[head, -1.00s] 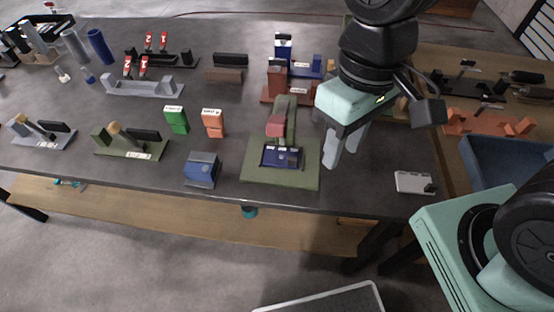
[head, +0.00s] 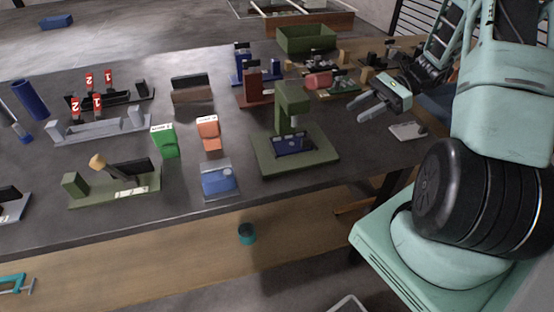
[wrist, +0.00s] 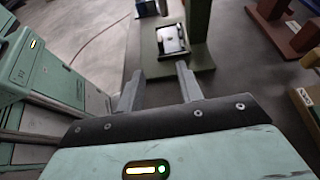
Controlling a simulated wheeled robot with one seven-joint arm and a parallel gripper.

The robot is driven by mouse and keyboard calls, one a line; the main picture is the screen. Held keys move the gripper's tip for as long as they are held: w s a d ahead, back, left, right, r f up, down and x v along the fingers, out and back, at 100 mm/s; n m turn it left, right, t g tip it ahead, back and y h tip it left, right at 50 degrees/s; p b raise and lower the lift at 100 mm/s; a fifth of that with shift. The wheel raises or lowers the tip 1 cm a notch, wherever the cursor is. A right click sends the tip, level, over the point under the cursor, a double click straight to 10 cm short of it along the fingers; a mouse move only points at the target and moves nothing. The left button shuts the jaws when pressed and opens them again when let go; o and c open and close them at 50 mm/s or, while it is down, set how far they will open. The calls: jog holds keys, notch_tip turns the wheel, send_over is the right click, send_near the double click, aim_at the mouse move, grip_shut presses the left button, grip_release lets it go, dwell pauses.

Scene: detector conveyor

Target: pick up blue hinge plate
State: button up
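A dark blue flat plate (head: 293,143) lies in a green fixture (head: 270,165) with an upright green column; it looks like the hinge plate, though I cannot be sure. In the wrist view the fixture (wrist: 202,60) is ahead, with a pale, shiny-looking plate (wrist: 171,40) in it. A second blue piece, a block (head: 218,180) on a grey base, sits left of the fixture. My gripper (head: 372,107) is open and empty, right of the fixture and apart from it. Its spread fingers (wrist: 160,90) show nothing between them.
Green (head: 164,140) and orange (head: 209,133) blocks stand left of the fixture. A red stand (head: 257,88) is behind it. A small light-grey box (head: 408,131) lies near the right table edge. A green bin (head: 306,40) stands at the back.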

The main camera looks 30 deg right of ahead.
jog(key=p, duration=0.2)
send_near(304, 138)
jog(key=shift+t, duration=0.3)
jog(key=x, duration=0.2)
jog(key=f+x, duration=0.1)
jog(key=x, duration=0.2)
jog(key=shift+s+d+f, duration=0.1)
jog(key=shift+s, duration=0.05)
jog(key=shift+r+p+x, duration=0.2)
jog(key=shift+p+x, duration=0.15)
jog(key=shift+x, duration=2.3)
jog(key=shift+s, duration=0.15)
grip_shut()
